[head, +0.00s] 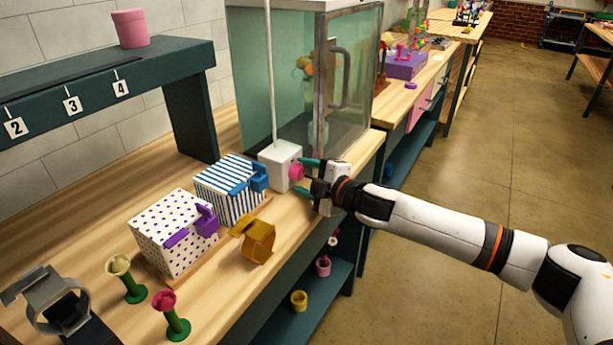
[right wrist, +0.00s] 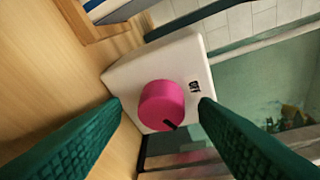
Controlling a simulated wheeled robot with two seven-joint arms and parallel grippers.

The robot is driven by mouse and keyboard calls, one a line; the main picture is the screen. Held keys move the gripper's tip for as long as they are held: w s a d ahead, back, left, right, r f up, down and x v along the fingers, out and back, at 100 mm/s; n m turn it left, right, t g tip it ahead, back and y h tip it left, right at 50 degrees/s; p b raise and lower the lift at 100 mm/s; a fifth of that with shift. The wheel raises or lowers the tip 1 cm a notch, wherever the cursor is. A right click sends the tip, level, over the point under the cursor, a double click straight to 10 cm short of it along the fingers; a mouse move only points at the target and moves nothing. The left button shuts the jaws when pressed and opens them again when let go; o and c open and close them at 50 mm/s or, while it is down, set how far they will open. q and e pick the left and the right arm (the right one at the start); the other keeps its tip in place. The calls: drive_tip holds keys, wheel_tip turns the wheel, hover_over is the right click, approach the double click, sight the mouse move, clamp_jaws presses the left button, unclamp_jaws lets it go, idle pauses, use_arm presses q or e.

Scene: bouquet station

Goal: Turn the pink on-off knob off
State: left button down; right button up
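The pink knob (head: 296,172) sits on the front face of a white box (head: 278,160) beside the glass cabinet. In the right wrist view the knob (right wrist: 162,104) is round, with a dark pointer mark near its lower edge. A small dark label (right wrist: 195,86) is on the box face, too small to read surely. My right gripper (head: 305,178) is open, its green fingers apart, one on each side of the knob. In the wrist view the fingers (right wrist: 160,112) do not appear to touch the knob. My left gripper does not show in the head view.
A glass cabinet (head: 335,90) with a handle stands right behind the white box. A striped box (head: 230,185) and a dotted box (head: 165,235) with purple latch stand left of it.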

drive_tip(key=v, duration=1.2)
